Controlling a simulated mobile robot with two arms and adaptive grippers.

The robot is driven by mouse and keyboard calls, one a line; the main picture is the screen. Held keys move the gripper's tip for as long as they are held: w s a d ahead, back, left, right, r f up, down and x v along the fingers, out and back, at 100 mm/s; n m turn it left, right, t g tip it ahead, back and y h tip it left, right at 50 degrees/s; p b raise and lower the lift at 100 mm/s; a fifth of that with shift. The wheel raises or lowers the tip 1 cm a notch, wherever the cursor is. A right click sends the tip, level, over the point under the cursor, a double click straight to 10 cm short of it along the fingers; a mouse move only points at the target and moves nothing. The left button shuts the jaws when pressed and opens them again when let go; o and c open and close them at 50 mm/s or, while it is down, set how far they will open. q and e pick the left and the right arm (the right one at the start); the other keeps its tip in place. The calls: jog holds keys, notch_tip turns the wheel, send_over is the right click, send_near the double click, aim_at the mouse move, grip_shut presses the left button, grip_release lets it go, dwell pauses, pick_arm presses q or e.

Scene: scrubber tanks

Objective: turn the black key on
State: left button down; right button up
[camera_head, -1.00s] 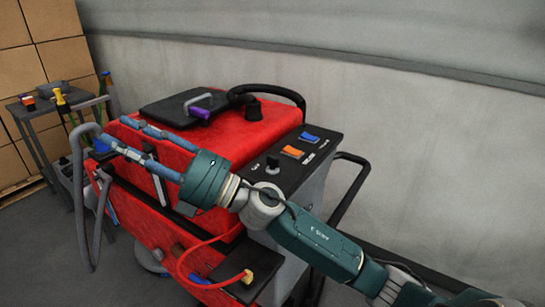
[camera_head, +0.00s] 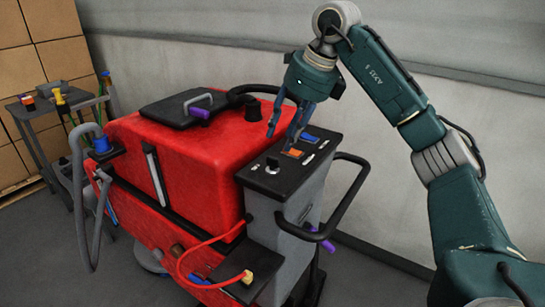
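The black key (camera_head: 272,163) stands on a pale round base near the left front of the black control panel (camera_head: 256,180). The panel tops the rear of the red scrubber machine (camera_head: 210,150). My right gripper (camera_head: 281,141) hangs over the panel, fingers pointing down and spread apart with nothing between them. Its fingertips appear a little above and behind the key in the picture, near the orange switch (camera_head: 292,153); I see no contact with the key. My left gripper is out of view.
A black handle (camera_head: 352,200) juts out right of the panel. A red cable with a yellow plug (camera_head: 247,277) lies below. A grey hose (camera_head: 80,200) hangs on the left. A cart (camera_head: 40,125) with small items stands at the back left. A wall is behind.

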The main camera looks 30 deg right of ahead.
aim_at(272, 158)
jog(key=p+x, duration=0.1)
jog(key=x, duration=0.8)
jog(key=shift+a, duration=0.1)
jog(key=shift+r, duration=0.1)
grip_shut()
